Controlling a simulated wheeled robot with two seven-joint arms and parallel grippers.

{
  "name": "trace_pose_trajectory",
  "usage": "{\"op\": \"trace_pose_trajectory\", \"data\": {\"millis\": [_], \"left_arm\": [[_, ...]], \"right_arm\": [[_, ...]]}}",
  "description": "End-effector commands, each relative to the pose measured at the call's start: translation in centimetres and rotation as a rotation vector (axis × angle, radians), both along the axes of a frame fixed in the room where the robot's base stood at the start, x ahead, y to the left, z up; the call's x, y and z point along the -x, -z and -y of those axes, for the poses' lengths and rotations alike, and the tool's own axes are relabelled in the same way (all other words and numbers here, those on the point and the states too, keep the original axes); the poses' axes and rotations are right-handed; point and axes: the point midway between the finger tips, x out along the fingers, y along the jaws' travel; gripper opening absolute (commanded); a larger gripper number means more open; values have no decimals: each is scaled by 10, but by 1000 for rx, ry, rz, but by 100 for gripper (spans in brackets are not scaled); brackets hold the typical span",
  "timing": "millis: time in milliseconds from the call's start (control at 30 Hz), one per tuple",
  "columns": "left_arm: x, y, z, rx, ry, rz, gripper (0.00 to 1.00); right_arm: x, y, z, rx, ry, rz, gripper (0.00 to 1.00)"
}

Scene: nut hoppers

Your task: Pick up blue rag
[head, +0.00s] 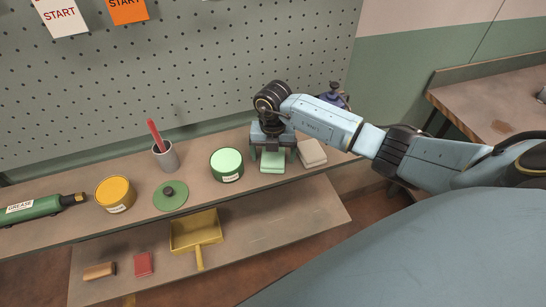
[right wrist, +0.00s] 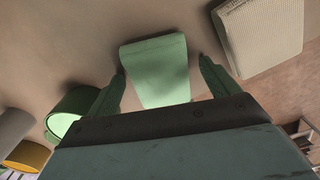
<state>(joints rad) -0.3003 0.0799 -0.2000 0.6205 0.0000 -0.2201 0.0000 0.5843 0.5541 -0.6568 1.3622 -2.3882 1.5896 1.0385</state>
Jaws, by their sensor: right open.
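My right gripper (head: 273,153) is over the shelf, pointing down, with its jaws open. A folded pale green rag (head: 272,162) lies on the shelf beneath it. In the right wrist view the rag (right wrist: 156,70) lies between the two green fingers (right wrist: 162,68), with a gap visible on each side; I cannot tell how far down the fingers reach. A folded beige rag (head: 312,153) lies just to the right, also in the right wrist view (right wrist: 262,35). I see no clearly blue rag. My left gripper is not in view.
A green can (head: 227,165) stands left of the gripper, then a green lid (head: 170,197), a grey cup (head: 166,158) and a yellow can (head: 115,195). A dark blue container (head: 334,95) is partly behind my arm. A pegboard (head: 200,70) backs the shelf. A yellow dustpan (head: 195,232) lies below.

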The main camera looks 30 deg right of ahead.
Motion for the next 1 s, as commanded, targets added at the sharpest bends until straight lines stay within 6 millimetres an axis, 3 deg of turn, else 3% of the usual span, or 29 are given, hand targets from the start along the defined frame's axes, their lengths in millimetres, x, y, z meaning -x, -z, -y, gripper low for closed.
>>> {"op": "trace_pose_trajectory", "data": {"millis": [100, 500, 767, 1000], "left_arm": [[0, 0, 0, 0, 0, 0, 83], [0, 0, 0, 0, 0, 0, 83], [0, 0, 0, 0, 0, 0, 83], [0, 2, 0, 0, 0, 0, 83]], "right_arm": [[0, 0, 0, 0, 0, 0, 87], [0, -1, 0, -1, 0, 1, 35], [-1, -6, 0, 0, 0, 3, 35], [-2, -49, 1, 0, -2, 7, 35]]}}
